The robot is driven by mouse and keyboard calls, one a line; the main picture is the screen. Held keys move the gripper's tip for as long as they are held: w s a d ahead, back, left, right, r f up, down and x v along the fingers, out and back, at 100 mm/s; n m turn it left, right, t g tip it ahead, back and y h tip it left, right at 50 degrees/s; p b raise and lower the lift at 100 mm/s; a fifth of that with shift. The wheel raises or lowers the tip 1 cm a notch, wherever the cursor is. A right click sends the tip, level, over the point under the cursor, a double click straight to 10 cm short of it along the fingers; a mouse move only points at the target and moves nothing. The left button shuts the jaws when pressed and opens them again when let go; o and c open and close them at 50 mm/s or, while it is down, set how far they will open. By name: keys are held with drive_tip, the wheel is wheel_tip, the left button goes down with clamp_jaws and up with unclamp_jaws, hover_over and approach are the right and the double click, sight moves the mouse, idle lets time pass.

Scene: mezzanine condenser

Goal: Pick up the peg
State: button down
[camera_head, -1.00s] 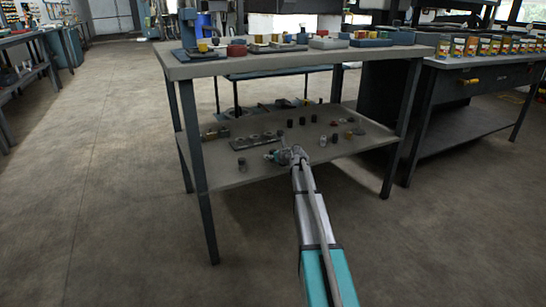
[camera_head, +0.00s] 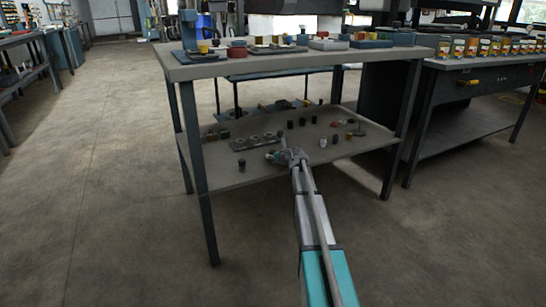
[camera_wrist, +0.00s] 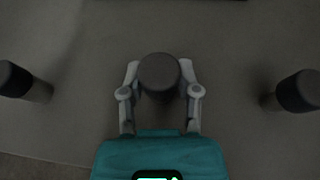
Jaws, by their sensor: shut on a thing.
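In the wrist view, a dark grey round peg (camera_wrist: 160,72) stands between the two fingers of my gripper (camera_wrist: 160,90). The fingers are shut on it, one on each side, and I see mostly its top. In the head view, my gripper (camera_head: 280,156) is low over the bench's lower shelf, near its front middle. The held peg is hidden or too small to make out there. I cannot tell whether it still touches the shelf.
Another dark peg stands at each side in the wrist view, left (camera_wrist: 22,82) and right (camera_wrist: 295,91), both clear of the fingers. A plate with round holes (camera_head: 257,142) and several small parts share the lower shelf (camera_head: 222,176). The bench top (camera_head: 300,60) overhangs it.

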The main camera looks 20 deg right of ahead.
sight(273, 151)
drive_tip(key=shift+r+p, duration=1.45)
drive_tip(key=shift+r, duration=0.1)
drive_tip(key=a+r+p+v, duration=0.1)
drive_tip(key=p+v, duration=0.4)
drive_tip(key=v, duration=0.3)
drive_tip(key=w+a+r+p+v, duration=0.1)
drive_tip(key=p+v, duration=0.3)
drive_tip(key=v, duration=0.4)
drive_tip(key=shift+s+d+r+p, duration=0.2)
drive_tip(key=shift+d+r+p, duration=0.2)
drive_tip(key=shift+r, duration=0.3)
wheel_tip(273, 151, up, 6)
drive_tip(key=p, duration=0.6)
drive_tip(key=shift+r, duration=0.2)
drive_tip(key=shift+w+d, duration=0.1)
drive_tip(key=shift+w, duration=0.05)
